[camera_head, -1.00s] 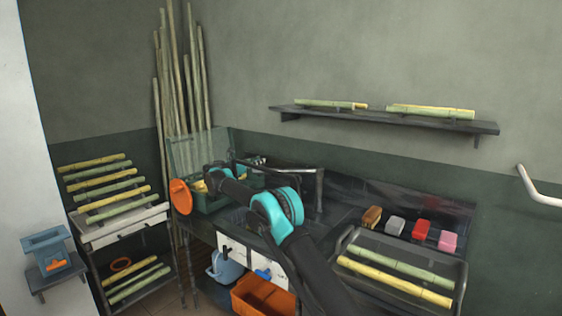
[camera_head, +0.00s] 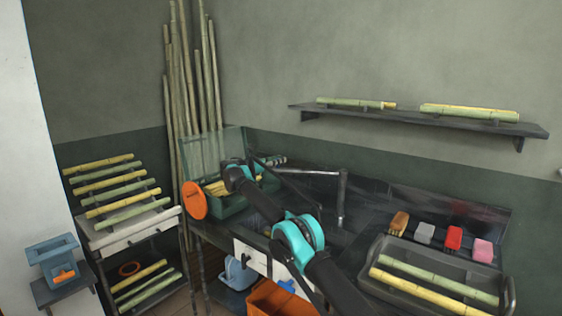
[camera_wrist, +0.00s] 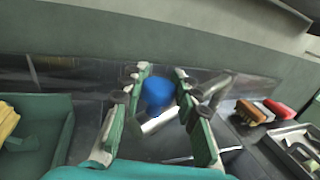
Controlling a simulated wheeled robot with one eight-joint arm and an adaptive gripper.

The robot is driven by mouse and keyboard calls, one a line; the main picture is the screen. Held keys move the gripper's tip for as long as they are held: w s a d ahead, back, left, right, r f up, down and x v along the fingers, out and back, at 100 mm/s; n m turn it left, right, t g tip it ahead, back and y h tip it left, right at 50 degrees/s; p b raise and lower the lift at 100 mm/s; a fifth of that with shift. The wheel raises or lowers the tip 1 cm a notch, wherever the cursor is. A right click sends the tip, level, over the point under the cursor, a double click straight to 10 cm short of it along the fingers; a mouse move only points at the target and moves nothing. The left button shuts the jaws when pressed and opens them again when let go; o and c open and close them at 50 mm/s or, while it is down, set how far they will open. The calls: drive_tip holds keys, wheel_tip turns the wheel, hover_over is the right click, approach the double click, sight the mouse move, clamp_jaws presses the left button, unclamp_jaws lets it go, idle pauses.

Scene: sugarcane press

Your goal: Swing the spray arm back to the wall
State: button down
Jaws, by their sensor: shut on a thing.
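The spray arm (camera_head: 310,171) is a grey metal pipe over the sink counter, reaching left from an upright post. In the wrist view its pipe (camera_wrist: 160,121) shows below a rounded blue end piece (camera_wrist: 157,92). My gripper (camera_wrist: 160,76) has its green fingers on both sides of the blue piece and is shut on it. In the head view my gripper (camera_head: 274,160) is small and partly hidden behind my wrist, near the pipe's left end. The exact finger contact is hard to see.
An open green crate (camera_head: 236,203) stands left of the arm. A wall shelf (camera_head: 420,121) is above. Tall canes (camera_head: 190,90) lean in the corner.

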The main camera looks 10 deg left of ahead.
drive_tip(key=c, duration=1.1)
unclamp_jaws()
drive_tip(key=v, duration=1.2)
